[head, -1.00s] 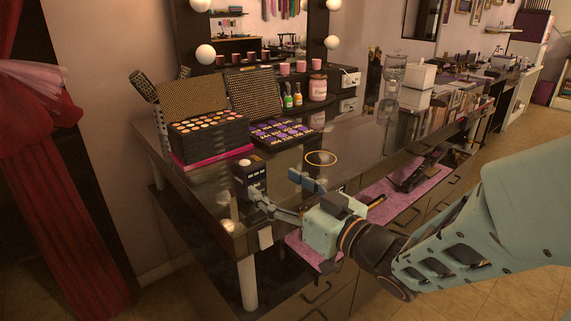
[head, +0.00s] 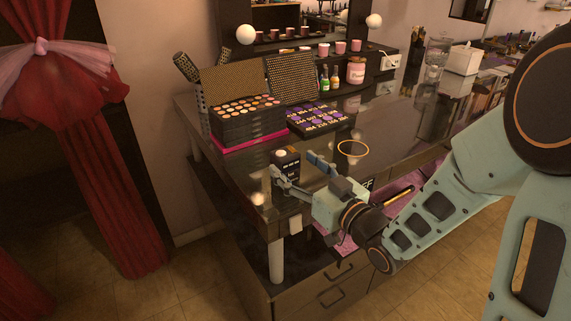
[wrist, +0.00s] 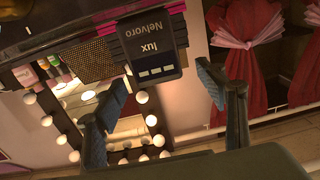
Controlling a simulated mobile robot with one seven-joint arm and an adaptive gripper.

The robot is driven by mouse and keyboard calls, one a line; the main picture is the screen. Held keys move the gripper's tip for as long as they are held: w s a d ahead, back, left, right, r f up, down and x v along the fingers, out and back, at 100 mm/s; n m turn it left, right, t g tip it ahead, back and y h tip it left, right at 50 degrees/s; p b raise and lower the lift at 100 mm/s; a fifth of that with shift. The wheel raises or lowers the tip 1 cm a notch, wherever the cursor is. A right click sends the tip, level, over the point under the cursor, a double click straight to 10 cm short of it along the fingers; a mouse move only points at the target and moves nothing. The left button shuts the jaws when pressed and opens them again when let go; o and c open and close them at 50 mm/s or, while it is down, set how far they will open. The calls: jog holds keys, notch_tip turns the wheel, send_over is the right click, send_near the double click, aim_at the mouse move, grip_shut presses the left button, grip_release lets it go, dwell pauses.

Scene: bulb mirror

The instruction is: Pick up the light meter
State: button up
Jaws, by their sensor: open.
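The light meter (head: 286,166) is a small dark box with a pale dome on top, standing upright near the front left corner of the glossy counter. In the wrist view its dark face (wrist: 155,52) appears upside down, with the words "lux" and "Nelvoro" and pale bars. My gripper (head: 297,169) is open and empty, low over the counter at the meter. In the wrist view its two fingers (wrist: 162,90) are spread, with the meter between their directions and just beyond the tips. I cannot tell whether either finger touches it.
A stacked makeup palette (head: 245,122) and an open purple palette (head: 315,118) stand behind the meter. A gold ring (head: 352,148) lies to the right. Bottles (head: 329,79) and a pink jar (head: 356,72) stand farther back. The counter's front edge is close to my gripper.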

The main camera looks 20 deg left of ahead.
jog(key=x, duration=0.5)
jog(key=shift+w+d, duration=0.1)
jog(key=c, duration=1.4)
jog(key=shift+o, duration=0.2)
jog(key=shift+r, duration=0.15)
